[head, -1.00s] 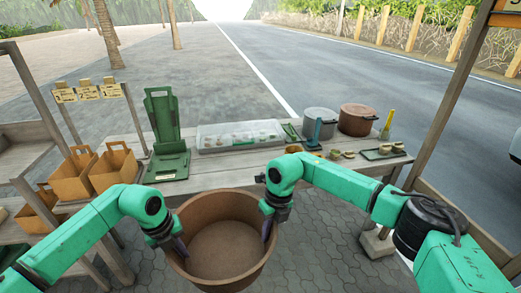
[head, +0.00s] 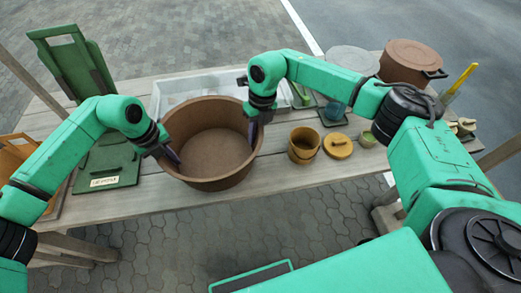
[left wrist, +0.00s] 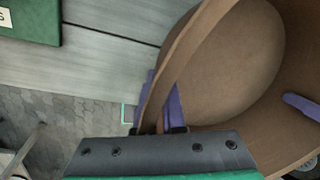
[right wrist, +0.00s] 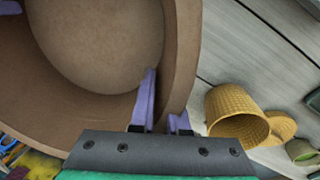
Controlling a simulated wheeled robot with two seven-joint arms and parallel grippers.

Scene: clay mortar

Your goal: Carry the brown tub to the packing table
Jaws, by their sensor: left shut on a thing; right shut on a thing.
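The brown tub (head: 213,141) is round, wide and empty, and sits over the front part of the wooden packing table (head: 290,185) in the head view. I cannot tell whether its base touches the boards. My left gripper (head: 172,156) is shut on the tub's left wall; one purple finger is inside and one outside in the left wrist view (left wrist: 160,105). My right gripper (head: 253,128) is shut on the right wall, with fingers on both sides of the rim in the right wrist view (right wrist: 163,110). The tub looks about level.
A pale tray (head: 190,85) lies just behind the tub. A green box with a sign (head: 108,165) is to its left. A yellow woven cup (head: 303,143) and its lid (head: 338,145) stand to its right. Large pots (head: 410,62) are at the back right.

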